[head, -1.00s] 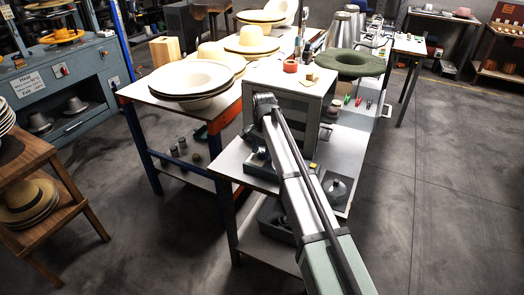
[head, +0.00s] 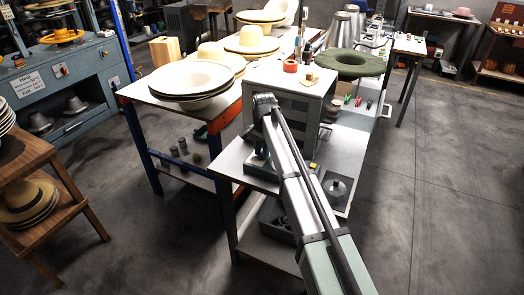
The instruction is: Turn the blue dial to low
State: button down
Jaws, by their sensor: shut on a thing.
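I cannot make out the blue dial in the head view. My arm rises from the lower right to a dark joint at the front of the grey slatted box (head: 290,92). No dial marking can be read.
A green hat (head: 350,62) lies behind the grey box. Straw hats (head: 195,78) sit on the bench to the left. The grey bench (head: 232,160) has some bare surface at its left front. A dark plate (head: 338,186) lies right of my arm.

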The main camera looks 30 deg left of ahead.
jog(key=shift+n, duration=0.3)
jog(key=n, duration=0.6)
jog(key=shift+n, duration=0.3)
jog(key=n, duration=0.6)
jog(key=shift+w+n, duration=0.1)
jog(key=shift+n, duration=0.2)
jog(key=c, duration=0.8)
grip_release()
jog(key=shift+c, duration=0.2)
jog(key=shift+r, duration=0.1)
notch_tip(320, 180, up, 14)
jog(key=shift+w+d+f, duration=0.15)
jog(key=shift+w+f, duration=0.05)
jog(key=shift+w, duration=0.05)
